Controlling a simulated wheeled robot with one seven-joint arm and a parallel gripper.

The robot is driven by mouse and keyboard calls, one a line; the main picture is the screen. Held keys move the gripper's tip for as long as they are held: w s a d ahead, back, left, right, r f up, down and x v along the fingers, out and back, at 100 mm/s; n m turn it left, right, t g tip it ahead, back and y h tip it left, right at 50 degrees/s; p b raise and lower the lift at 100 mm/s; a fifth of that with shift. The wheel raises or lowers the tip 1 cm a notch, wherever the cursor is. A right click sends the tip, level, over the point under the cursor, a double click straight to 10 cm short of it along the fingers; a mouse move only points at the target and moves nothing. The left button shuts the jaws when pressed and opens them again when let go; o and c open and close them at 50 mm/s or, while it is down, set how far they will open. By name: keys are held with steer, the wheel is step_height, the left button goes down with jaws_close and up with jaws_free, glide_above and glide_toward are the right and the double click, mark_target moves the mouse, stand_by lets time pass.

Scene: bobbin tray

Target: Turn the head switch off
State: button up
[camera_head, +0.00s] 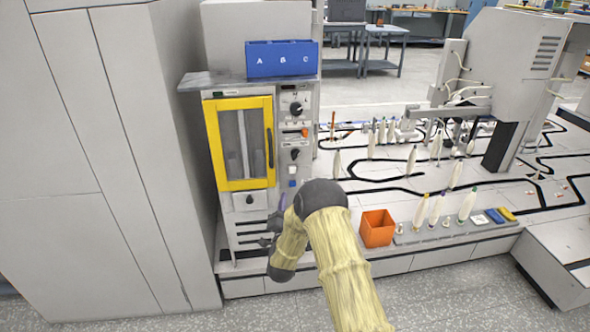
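A grey machine cabinet with a yellow-framed window door (212,150) stands left of centre. Its control panel (313,108) on the right carries a round black dial (296,107), an orange-red switch (304,133), a black knob (294,154), and white and blue buttons (292,183) below. I cannot read which control is labelled as the head switch. My arm, in a pale yellow sleeve, bends in front of the cabinet's lower right. My gripper (280,208) shows only as a small dark and purplish part beside the arm, below the controls; its fingers are not clear.
A blue A-B-C bin (281,68) sits on the cabinet's top shelf. An orange box (377,229) and several bobbins stand on the low bench to the right. Tall grey panels (90,150) close off the left. Another large machine (500,60) stands at the back right.

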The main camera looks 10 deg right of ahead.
mark_target(295, 158)
steer(key=shift+r, duration=0.1)
steer(key=x, duration=1.7)
steer(key=shift+w, duration=0.25)
jaws_close()
